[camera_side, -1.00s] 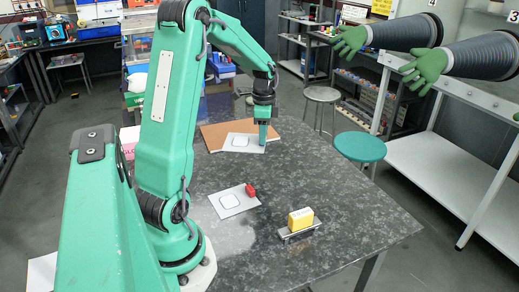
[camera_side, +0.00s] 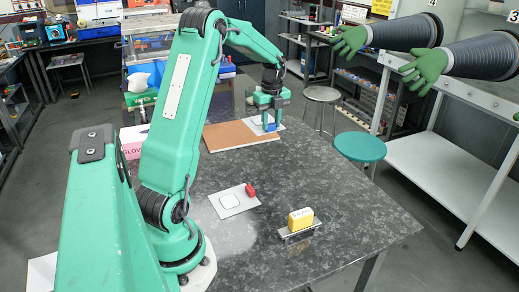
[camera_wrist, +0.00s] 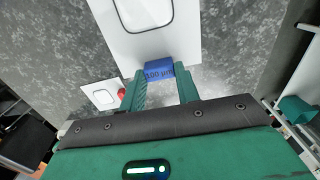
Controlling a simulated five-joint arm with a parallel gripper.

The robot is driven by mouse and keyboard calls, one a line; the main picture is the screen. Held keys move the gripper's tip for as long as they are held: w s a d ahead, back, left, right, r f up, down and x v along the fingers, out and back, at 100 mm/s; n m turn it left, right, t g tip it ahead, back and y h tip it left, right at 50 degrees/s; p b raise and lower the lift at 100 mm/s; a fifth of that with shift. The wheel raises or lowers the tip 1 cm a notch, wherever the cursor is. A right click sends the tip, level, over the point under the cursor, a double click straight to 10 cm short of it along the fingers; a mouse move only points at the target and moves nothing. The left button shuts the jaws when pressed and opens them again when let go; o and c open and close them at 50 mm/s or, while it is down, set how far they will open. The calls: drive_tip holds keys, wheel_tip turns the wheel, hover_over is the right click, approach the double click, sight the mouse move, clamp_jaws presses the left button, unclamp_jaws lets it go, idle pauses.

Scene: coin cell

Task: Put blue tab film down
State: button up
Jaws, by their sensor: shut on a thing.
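The blue tab film is a white sheet (camera_side: 253,124) with a rounded outline. In the wrist view the sheet (camera_wrist: 150,45) reaches up and out of the picture. Its blue tab (camera_wrist: 158,72), marked 100 µm, sits between my gripper's green fingers (camera_wrist: 160,88). In the side view my gripper (camera_side: 268,121) points down at the table's far end, shut on the blue tab (camera_side: 270,128). The sheet is over the far right part of the brown board (camera_side: 235,135). I cannot tell how high it is above the surface.
A second white film (camera_side: 235,205) with a red tab (camera_side: 250,190) lies on the speckled table (camera_side: 340,190). A yellow block (camera_side: 300,219) stands in a metal holder (camera_side: 299,232) near the front. The table's right side is clear. A green stool (camera_side: 360,147) stands beyond the edge.

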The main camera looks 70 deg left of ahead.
sight(248, 119)
drive_tip(key=shift+w+a+m, duration=0.1)
drive_tip(key=shift+a+m, duration=0.05)
drive_tip(key=shift+m, duration=0.25)
drive_tip(key=shift+a, duration=0.1)
drive_tip(key=s+a+f, duration=0.1)
drive_tip(key=a+f, duration=0.1)
drive_tip(key=a, duration=0.1)
drive_tip(key=s+a+f, duration=0.1)
drive_tip(key=a+f, duration=0.1)
drive_tip(key=a, duration=0.2)
drive_tip(key=s+a+f, duration=0.2)
drive_tip(key=a+f, duration=0.1)
drive_tip(key=a, duration=0.1)
drive_tip(key=shift+d, duration=0.1)
drive_tip(key=shift+f, duration=2)
drive_tip(key=shift+f, duration=0.1)
drive_tip(key=o, duration=0.9)
drive_tip(key=shift+o, duration=0.2)
